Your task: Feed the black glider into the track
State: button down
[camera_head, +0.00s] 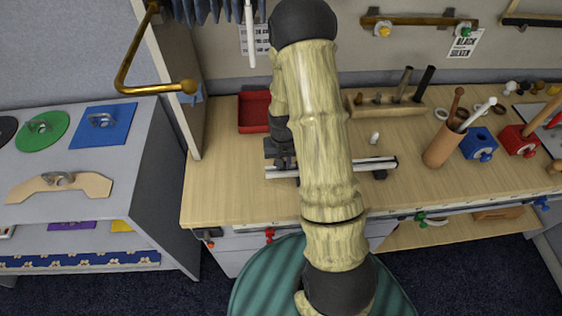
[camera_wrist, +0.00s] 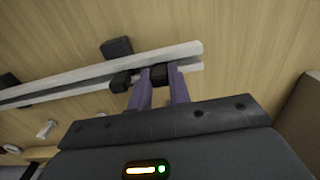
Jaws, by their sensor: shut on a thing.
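The track (camera_head: 345,167) is a pale double rail with a dark slot, lying on the wooden bench. It crosses the wrist view (camera_wrist: 70,86) and rests on black feet (camera_wrist: 117,48). My gripper (camera_head: 284,163) is low at the track's left end in the head view, partly hidden behind my arm. In the wrist view my gripper's purple fingers (camera_wrist: 159,80) are closed on the small black glider (camera_wrist: 158,74). The glider is at the near side of the track, close to its right end there. I cannot tell whether it sits in the slot.
A red tray (camera_head: 254,112) is behind my gripper. A small white peg (camera_head: 375,138) stands behind the track. A wooden tool rack (camera_head: 385,107), a cylindrical cup (camera_head: 443,147) with sticks and a blue box (camera_head: 479,144) are farther right. The bench front left is clear.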

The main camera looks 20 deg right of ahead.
aim_at(285, 164)
jog(key=shift+s+d, duration=0.15)
jog(key=shift+d, duration=0.35)
jog(key=c, duration=1.2)
grip_release()
jog(key=shift+c, duration=0.2)
jog(key=shift+r, duration=0.15)
notch_tip(285, 164, up, 17)
jog(key=b, duration=0.2)
jog(key=s+a+n+t, duration=0.2)
jog(key=s+a+n, duration=0.1)
jog(key=s+a, duration=0.6)
jog(key=shift+s+n+t, duration=0.3)
jog(key=shift+s, duration=0.9)
